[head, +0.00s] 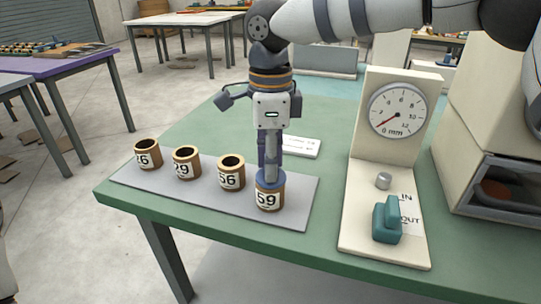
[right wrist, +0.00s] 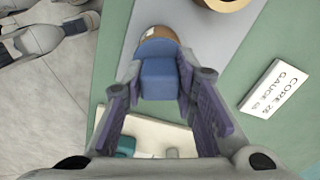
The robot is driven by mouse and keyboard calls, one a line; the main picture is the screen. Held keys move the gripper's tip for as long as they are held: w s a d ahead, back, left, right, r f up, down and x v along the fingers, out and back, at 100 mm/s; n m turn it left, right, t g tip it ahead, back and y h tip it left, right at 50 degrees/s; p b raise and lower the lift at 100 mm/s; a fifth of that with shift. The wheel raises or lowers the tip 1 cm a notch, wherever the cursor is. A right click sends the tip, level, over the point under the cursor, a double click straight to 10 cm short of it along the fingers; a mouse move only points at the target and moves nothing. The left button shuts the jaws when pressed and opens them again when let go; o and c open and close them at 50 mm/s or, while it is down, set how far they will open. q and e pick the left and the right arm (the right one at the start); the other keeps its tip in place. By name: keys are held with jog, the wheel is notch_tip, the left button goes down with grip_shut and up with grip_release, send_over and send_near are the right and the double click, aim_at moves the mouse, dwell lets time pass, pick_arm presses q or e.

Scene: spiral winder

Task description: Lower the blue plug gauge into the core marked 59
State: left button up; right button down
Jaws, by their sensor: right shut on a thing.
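The core marked 59 (head: 269,197) is a brown cylinder with a white label, upright at the right end of the grey mat (head: 215,203). The blue plug gauge (head: 270,178) is upright, its wide blue disc at the core's mouth; its lower part is hidden. I cannot tell whether the disc touches the rim. My right gripper (head: 270,145) points down above that core and is shut on the gauge's handle. In the right wrist view the blue gauge (right wrist: 159,72) is between the fingers, with part of the brown core (right wrist: 160,33) behind it. My left gripper is not in view.
Cores marked 56 (head: 231,173), 29 (head: 186,163) and 26 (head: 147,154) stand in a row to the left, open at the top. A dial stand (head: 385,165) with a teal block (head: 387,220) is at right. A white card (head: 301,147) lies behind the mat.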

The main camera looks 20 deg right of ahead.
jog(key=c, duration=1.2)
grip_release()
